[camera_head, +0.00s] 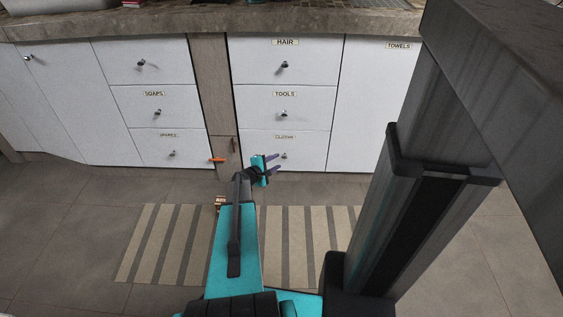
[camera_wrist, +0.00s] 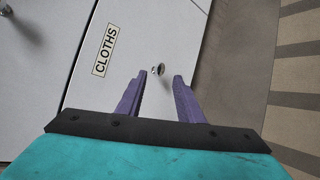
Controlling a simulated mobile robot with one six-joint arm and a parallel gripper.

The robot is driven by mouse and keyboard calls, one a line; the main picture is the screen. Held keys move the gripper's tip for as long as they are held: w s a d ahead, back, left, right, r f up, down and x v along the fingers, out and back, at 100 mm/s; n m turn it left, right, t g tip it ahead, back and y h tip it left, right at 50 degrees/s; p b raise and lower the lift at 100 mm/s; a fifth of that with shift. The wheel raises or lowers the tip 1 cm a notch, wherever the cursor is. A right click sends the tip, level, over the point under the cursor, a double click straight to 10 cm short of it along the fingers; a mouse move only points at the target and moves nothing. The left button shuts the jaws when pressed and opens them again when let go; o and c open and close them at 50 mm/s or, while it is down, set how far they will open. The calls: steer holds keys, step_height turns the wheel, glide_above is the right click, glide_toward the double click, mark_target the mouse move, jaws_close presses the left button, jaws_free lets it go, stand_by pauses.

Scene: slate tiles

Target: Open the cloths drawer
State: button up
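The cloths drawer (camera_head: 254,150) is the bottom white drawer under the drawer labelled TOOLS, and it is shut. Its CLOTHS label (camera_wrist: 105,50) is readable in the wrist view. Its small round metal knob (camera_wrist: 159,69) shows just ahead of my fingertips; in the head view the knob (camera_head: 284,155) is beside them. My gripper (camera_wrist: 163,75) is open, with its two purple fingers apart and nothing between them. In the head view my gripper (camera_head: 279,161) is low in front of this drawer. Whether the fingertips reach around the knob I cannot tell.
The TOOLS drawer (camera_head: 260,108) and HAIR drawer (camera_head: 260,62) above are shut. A TOWELS door (camera_head: 372,100) stands to the right, SOAPS and SPARES drawers to the left. A striped rug (camera_head: 160,245) lies on the tiled floor. A stone counter (camera_head: 200,22) overhangs.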

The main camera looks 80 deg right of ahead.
mark_target(284, 157)
steer(key=shift+b+x, duration=0.5)
steer(key=shift+x, duration=2.3)
steer(key=shift+c, duration=0.3)
jaws_close()
steer(key=shift+a, duration=0.25)
